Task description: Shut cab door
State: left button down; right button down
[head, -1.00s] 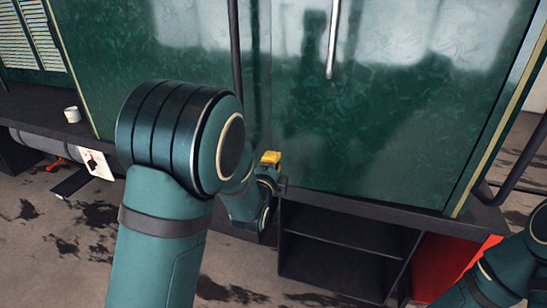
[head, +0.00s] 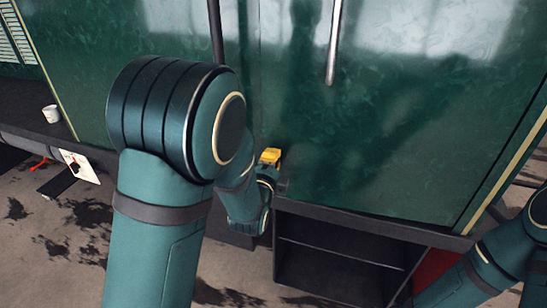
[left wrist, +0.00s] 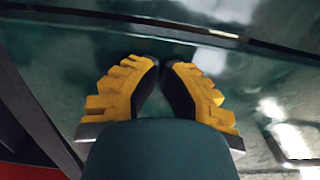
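The cab door seems to be the broad glossy green panel (head: 400,130) on the tram's side in the head view, with a vertical silver handle (head: 333,40) near its upper left. A vertical seam runs left of the handle; I cannot tell whether the door is flush or ajar. My left gripper (head: 270,157) is low in front of this seam, its yellow fingers partly hidden by my arm. In the left wrist view its fingertips (left wrist: 160,63) are together with nothing between them, close over the green surface. Contact is unclear. My right arm shows at the lower right, its gripper out of view.
A dark ledge (head: 350,222) runs under the green panel, above an open dark step box (head: 335,262). A red part (head: 435,265) is beside the box. A dark vertical rail (head: 217,35) stands left of the seam. A white mug (head: 50,113) sits on the left ledge.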

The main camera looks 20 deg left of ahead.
pick_arm(q)
jog(key=shift+m+h, duration=0.6)
jog(key=shift+h, duration=0.3)
jog(key=w, duration=0.1)
jog(key=w+b, duration=0.1)
jog(key=w, duration=0.2)
jog(key=shift+w+a+r, duration=0.1)
jog(key=shift+w+r, duration=0.1)
jog(key=shift+r, duration=0.15)
